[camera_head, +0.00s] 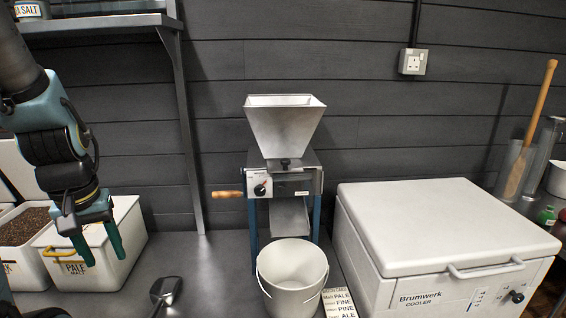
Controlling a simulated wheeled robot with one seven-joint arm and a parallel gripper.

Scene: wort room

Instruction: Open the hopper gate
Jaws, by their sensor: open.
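The grain mill (300,187) stands on the counter against the dark wall, with a light grey funnel hopper (285,128) on top. A small dark tab (286,163) shows at the hopper's base, where the gate seems to be; its position is too small to tell.
A white bucket (292,284) stands below the mill's chute, with a recipe card (338,304) beside it. A white cooler (445,226) fills the right. A dark scoop (166,291) and a malt bin (128,222) are at left. A shelf post (184,130) rises between my arm and the mill.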

